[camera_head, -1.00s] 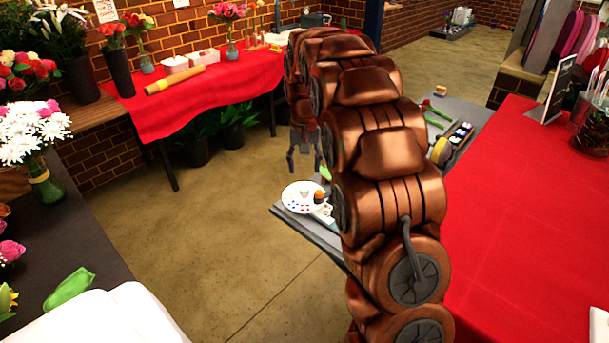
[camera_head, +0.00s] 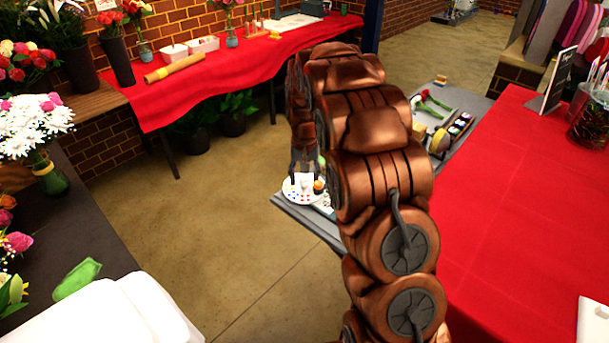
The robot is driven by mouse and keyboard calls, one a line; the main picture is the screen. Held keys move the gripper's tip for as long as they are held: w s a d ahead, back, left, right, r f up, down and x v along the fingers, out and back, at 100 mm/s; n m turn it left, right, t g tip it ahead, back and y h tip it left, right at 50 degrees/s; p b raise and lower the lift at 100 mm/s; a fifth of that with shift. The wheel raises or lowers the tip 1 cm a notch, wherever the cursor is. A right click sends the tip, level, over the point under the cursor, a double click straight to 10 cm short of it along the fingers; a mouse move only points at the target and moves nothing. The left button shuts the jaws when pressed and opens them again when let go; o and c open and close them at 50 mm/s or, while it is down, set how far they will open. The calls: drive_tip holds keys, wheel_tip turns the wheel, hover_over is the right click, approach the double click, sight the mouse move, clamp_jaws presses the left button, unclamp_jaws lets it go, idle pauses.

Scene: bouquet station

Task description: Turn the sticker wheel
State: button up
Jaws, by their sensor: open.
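The sticker wheel (camera_head: 301,196) is a white disc with small coloured stickers around it and an orange-and-dark piece at its right side. It lies at the left end of a grey table, partly hidden behind my copper arm. My gripper (camera_head: 305,175) points down at the wheel's far part, its dark fingers apart with nothing seen between them. I cannot tell whether the fingertips touch the wheel.
The grey table (camera_head: 322,232) also bears a red rose (camera_head: 432,100), a yellow roll (camera_head: 440,140) and a tray of small items (camera_head: 459,125), right of my arm. A red-covered table (camera_head: 530,220) stands at right. Open floor (camera_head: 220,230) lies to the left.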

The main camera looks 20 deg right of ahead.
drive_tip(key=shift+c, duration=0.3)
clamp_jaws()
drive_tip(key=shift+b, duration=0.3)
drive_tip(key=n+b, duration=0.2)
drive_tip(key=b, duration=0.1)
drive_tip(key=shift+f+n, duration=0.2)
drive_tip(key=shift+n, duration=0.2)
drive_tip(key=n+b, duration=0.3)
drive_tip(key=n, duration=0.2)
drive_tip(key=shift+r+b, duration=0.1)
drive_tip(key=shift+b, duration=0.25)
drive_tip(key=n+b, duration=0.1)
drive_tip(key=n, duration=0.4)
drive_tip(key=shift+r+n, duration=0.15)
drive_tip(key=shift+n, duration=2.35)
